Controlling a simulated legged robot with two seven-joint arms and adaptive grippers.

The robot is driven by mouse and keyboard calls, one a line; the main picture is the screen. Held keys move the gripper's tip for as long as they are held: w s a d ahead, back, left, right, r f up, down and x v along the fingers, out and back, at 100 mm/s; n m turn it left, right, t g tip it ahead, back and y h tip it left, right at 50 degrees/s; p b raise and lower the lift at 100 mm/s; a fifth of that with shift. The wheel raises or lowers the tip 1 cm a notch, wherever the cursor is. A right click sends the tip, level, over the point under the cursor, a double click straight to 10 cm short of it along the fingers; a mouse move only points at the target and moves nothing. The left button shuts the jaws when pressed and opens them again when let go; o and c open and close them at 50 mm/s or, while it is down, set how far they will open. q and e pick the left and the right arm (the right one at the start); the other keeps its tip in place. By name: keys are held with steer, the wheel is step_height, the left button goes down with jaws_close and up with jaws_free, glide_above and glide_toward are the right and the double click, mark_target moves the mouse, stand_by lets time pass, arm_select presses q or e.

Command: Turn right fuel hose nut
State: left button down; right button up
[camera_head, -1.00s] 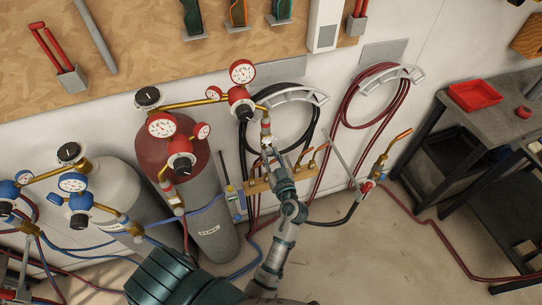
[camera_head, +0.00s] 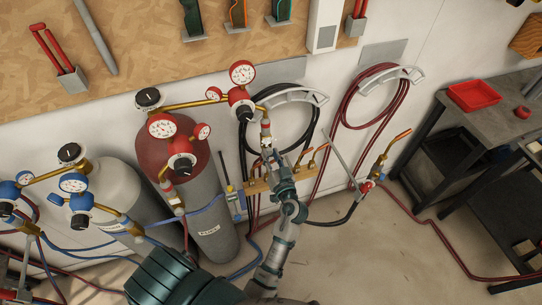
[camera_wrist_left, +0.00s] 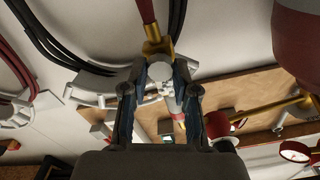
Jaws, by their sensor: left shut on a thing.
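The right fuel regulator (camera_head: 239,97), red with a white gauge (camera_head: 242,73) above it, hangs on a brass pipe right of the dark red cylinder (camera_head: 177,150). The hose fitting (camera_head: 266,130) is below and right of it. My left gripper (camera_head: 268,151) reaches up to this fitting from below. In the left wrist view, my gripper's fingers (camera_wrist_left: 159,92) stand on both sides of a silver nut (camera_wrist_left: 160,74) and are shut on it. A brass fitting (camera_wrist_left: 156,46) and a dark red hose (camera_wrist_left: 147,12) lead away from it. The fingers partly hide the nut. My right gripper is not in view.
Coiled black hose (camera_head: 311,125) and red hose (camera_head: 404,97) hang on the wall. A dark bench (camera_head: 505,112) stands at the right. Some floor (camera_head: 365,255) is clear.

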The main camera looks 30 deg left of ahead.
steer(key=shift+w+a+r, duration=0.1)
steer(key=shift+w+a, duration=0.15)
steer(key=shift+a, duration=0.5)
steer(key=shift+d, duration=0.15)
